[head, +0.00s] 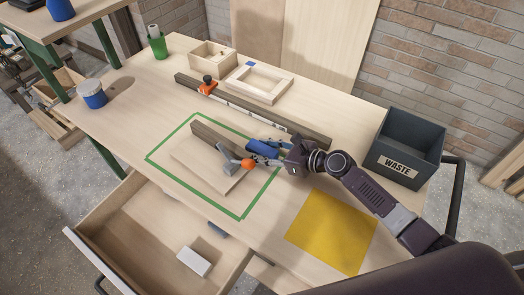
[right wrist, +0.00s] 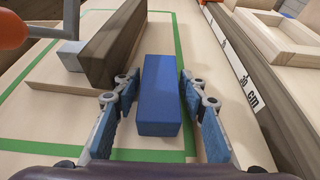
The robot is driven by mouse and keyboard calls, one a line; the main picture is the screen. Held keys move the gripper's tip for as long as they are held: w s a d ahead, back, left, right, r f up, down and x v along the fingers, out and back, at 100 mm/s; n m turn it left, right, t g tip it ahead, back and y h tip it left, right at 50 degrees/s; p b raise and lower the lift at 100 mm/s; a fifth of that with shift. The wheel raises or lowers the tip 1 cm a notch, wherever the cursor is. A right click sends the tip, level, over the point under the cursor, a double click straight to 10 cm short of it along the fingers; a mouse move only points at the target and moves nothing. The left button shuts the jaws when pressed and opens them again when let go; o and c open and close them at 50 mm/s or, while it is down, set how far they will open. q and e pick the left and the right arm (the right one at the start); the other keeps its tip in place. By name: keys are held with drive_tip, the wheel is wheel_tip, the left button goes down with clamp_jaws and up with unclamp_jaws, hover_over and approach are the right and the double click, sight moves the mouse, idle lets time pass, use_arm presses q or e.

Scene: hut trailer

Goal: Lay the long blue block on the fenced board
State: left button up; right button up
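The long blue block (head: 262,147) lies beside the fenced board (head: 195,173), towards the back right of the green outline. In the right wrist view the blue block (right wrist: 160,90) lies lengthwise between my right gripper's (right wrist: 160,85) two blue-padded fingers, with narrow gaps at both sides. The right gripper (head: 267,150) looks open around it. The board is a pale plate with a dark wooden fence (head: 217,140) along its back edge. A grey clamp (head: 229,158) with an orange handle (head: 248,164) sits at the fence's right end. My left gripper is not in view.
A dark beam (head: 310,138) with a ruler and an orange stop (head: 208,84) runs behind the board. A waste bin (head: 405,147) stands right, a yellow mat (head: 332,230) front right. An open drawer (head: 130,240) juts out below the front edge. A wooden frame (head: 262,83) lies behind.

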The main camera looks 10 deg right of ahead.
sight(262, 148)
drive_tip(key=c, duration=1.1)
drive_tip(key=shift+o, duration=0.2)
drive_tip(key=shift+r, duration=0.6)
drive_tip(key=shift+r+p, duration=1.9)
drive_tip(key=shift+r, duration=7.55)
drive_tip(key=s+d+r+n, duration=0.1)
drive_tip(key=s+d+r, duration=0.1)
drive_tip(key=s, duration=0.7)
drive_tip(key=s+d+r+n+g+y, duration=0.1)
drive_tip(key=s+d, duration=0.3)
drive_tip(key=s, duration=0.6)
drive_tip(key=shift+d+r+g, duration=0.3)
drive_tip(key=shift+r, duration=0.4)
drive_tip(key=shift+w+y, duration=0.1)
drive_tip(key=shift+y, duration=0.2)
